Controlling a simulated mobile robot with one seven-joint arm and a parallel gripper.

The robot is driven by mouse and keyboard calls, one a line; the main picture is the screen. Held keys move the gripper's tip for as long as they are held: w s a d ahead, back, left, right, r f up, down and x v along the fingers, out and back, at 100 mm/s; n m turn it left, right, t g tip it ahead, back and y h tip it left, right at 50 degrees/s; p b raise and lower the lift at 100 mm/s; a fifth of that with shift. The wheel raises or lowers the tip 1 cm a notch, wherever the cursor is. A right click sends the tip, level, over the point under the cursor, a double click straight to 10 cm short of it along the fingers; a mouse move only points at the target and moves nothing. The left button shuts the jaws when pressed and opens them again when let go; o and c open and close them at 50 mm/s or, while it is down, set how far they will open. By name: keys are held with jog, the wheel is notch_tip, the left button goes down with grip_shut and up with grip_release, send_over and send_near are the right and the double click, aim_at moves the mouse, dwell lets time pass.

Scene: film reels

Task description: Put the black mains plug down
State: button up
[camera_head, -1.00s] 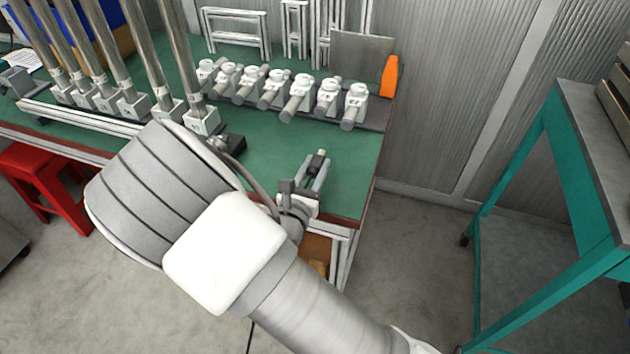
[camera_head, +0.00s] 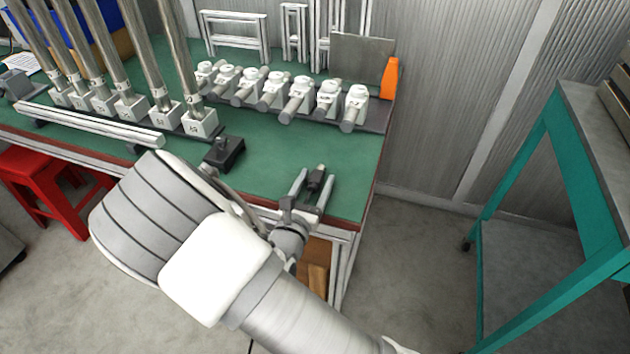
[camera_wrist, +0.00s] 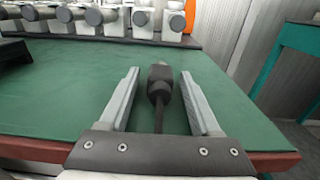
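The black mains plug (camera_head: 316,178) is at the right front part of the green bench top (camera_head: 265,168). In the wrist view the plug (camera_wrist: 160,82) lies between the two fingers, with a gap on each side, its dark cord running back toward the palm. My gripper (camera_head: 312,180) is open around it, pointing away over the bench; it also shows in the wrist view (camera_wrist: 160,85). The plug appears to rest on the green surface, though its underside is hidden.
A row of white clamps with grey cylinders (camera_head: 300,98) stands behind the plug. A black block (camera_head: 224,153) and several upright metal posts (camera_head: 160,60) are to the left. An orange piece (camera_head: 390,78) stands at the back right. Green surface is clear around the plug.

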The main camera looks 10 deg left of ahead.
jog(key=shift+s+r, duration=0.1)
jog(key=shift+r, duration=0.1)
jog(key=s+p, duration=0.2)
jog(key=s, duration=0.9)
jog(key=shift+s+a, duration=0.4)
jog(key=shift+a, duration=0.05)
jog(key=shift+d, duration=0.1)
